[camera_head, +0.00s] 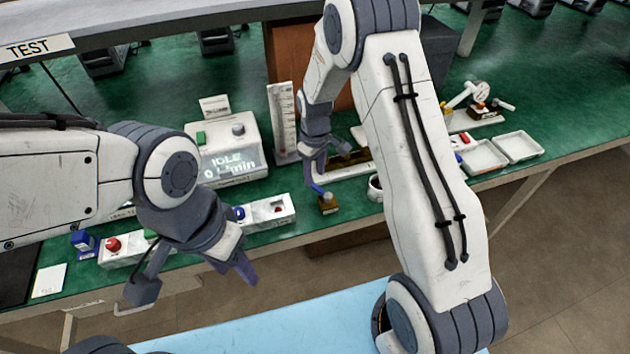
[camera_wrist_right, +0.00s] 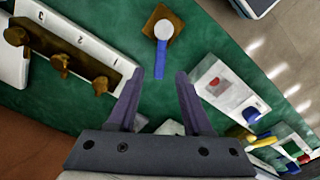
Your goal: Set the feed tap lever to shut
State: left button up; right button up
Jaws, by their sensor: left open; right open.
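The feed tap appears to be the small brown block with a pale round hub (camera_head: 328,206) near the front edge of the green bench. Its blue lever (camera_head: 318,189) points up and left from the hub in the head view. In the right wrist view the lever (camera_wrist_right: 160,62) points from the hub (camera_wrist_right: 162,29) towards my gripper. My right gripper (camera_wrist_right: 160,75) is open and empty, with the lever's free end between its fingertips in that picture; contact cannot be told. My right gripper also shows above the tap in the head view (camera_head: 320,172).
A pump unit (camera_head: 225,165) reads "IDLE 0 L/min". A white switch box (camera_head: 266,213) stands left of the tap, with another box with a red button (camera_head: 113,244) further left. A rack with brown pegs (camera_wrist_right: 75,58) and a mug (camera_head: 375,189) are nearby.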

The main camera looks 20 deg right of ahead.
aim_at(315, 186)
notch_tip(315, 186, up, 6)
jog(key=shift+r+b, duration=0.25)
jog(key=shift+b, duration=0.1)
